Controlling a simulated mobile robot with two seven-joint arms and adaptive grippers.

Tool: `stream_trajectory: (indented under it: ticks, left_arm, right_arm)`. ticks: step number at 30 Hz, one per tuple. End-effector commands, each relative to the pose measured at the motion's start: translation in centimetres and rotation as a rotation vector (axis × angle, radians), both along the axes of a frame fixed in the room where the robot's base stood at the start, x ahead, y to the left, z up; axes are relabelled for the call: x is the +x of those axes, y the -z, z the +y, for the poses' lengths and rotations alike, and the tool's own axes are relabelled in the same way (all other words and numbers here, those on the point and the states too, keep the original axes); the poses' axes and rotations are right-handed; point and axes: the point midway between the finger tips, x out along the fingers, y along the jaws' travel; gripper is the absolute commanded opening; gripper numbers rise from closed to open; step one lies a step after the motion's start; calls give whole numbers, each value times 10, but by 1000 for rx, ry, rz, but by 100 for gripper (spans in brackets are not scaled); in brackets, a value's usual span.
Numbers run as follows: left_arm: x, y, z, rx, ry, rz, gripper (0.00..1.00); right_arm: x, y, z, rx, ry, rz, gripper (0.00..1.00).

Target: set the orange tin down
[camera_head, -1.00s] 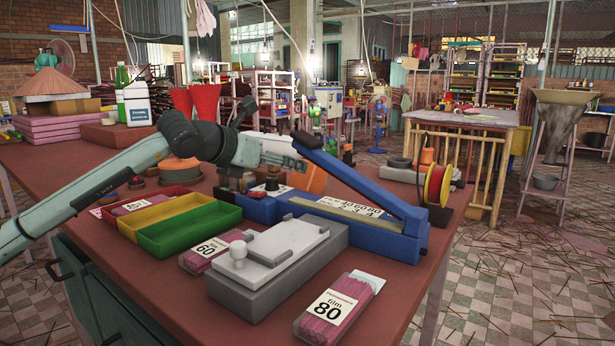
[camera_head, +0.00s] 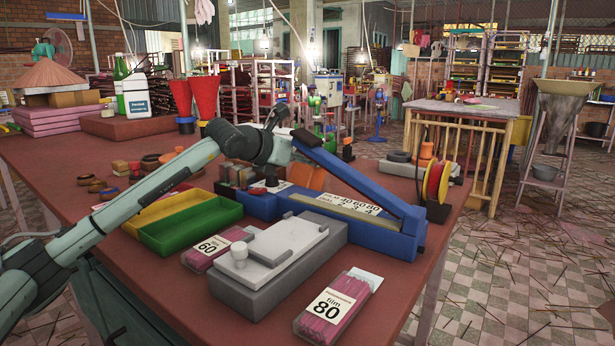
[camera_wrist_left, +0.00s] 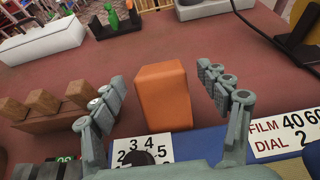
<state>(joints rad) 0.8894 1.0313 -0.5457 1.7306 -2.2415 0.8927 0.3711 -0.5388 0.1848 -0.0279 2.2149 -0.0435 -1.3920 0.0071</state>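The orange tin (camera_wrist_left: 163,98) stands on the red-brown tabletop, beside the blue dial device's edge. In the head view the tin (camera_head: 305,177) shows behind the blue device (camera_head: 392,226), partly covered by its long blue arm. My left gripper (camera_wrist_left: 164,92) is open; its two fingers are spread on either side of the tin, with a visible gap on each side. In the head view my left gripper (camera_head: 276,147) is above and left of the tin, its fingertips hard to make out. My right gripper is in neither view.
Wooden blocks (camera_wrist_left: 42,102) stand left of the tin. A white dial card (camera_wrist_left: 142,152) lies near my fingers. Green tray (camera_head: 190,230), grey press (camera_head: 275,265) and film packs (camera_head: 335,305) fill the front. Bare tabletop lies beyond the tin.

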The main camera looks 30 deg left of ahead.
Motion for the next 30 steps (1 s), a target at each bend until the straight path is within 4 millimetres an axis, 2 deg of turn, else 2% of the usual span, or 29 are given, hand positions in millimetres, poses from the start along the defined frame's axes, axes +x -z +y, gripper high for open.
stream_trajectory:
  ticks: [2,15,20,23,30]
  left_arm:
    - [0,0,0,0,0,0,63]
    - [0,-1,0,0,0,-2,10]
    - [0,-2,0,0,0,-2,10]
    - [0,-9,0,-2,0,-5,10]
    - [0,-56,0,-2,0,-8,10]
  right_arm:
    - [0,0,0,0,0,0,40]
    - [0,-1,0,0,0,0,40]
    - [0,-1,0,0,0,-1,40]
    - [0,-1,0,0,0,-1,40]
    - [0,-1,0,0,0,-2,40]
